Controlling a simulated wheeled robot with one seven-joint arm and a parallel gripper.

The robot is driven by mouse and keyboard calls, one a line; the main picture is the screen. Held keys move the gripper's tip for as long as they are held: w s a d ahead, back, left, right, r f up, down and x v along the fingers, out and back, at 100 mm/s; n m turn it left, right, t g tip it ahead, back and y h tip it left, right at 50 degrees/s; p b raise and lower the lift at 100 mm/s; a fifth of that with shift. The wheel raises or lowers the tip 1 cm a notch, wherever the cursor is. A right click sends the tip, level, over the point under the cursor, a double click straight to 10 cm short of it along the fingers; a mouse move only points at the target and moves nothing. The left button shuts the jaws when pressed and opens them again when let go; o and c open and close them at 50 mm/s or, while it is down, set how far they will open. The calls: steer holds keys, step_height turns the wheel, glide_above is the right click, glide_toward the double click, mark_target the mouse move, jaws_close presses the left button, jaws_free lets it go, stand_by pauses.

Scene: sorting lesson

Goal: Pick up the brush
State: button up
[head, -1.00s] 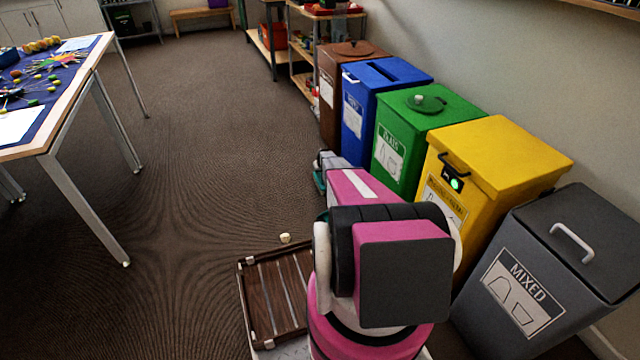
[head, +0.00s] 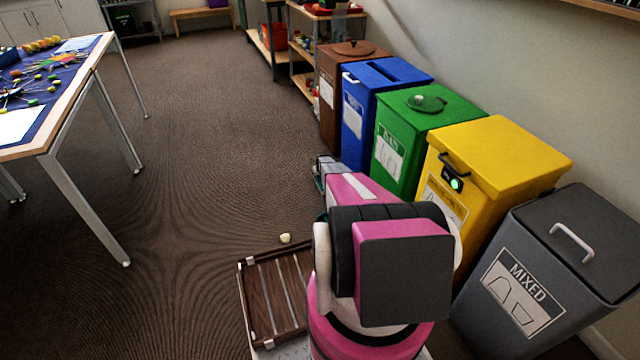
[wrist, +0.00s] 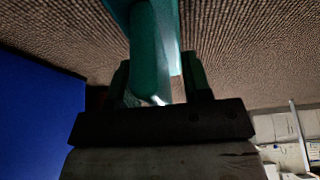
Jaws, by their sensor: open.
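In the wrist view, a teal object (wrist: 148,45), apparently the brush, reaches from the top edge down between the two dark green fingers of my gripper (wrist: 157,75). No bristles show, and its far end is cut off by the frame. The fingers are open, one on each side of it; I cannot tell whether either touches it. In the head view my gripper (head: 322,172) is small and partly hidden behind my pink arm, beside the blue bin. A bit of teal shows there, too small to tell apart from the gripper.
A row of bins stands along the right wall: brown (head: 346,90), blue (head: 384,78), green (head: 425,118), yellow (head: 510,160) and grey (head: 575,245). A slatted wooden tray (head: 246,300) and a small pale item (head: 285,238) are nearby. A table (head: 75,105) stands left; carpet between is clear.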

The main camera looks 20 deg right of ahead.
jaws_close()
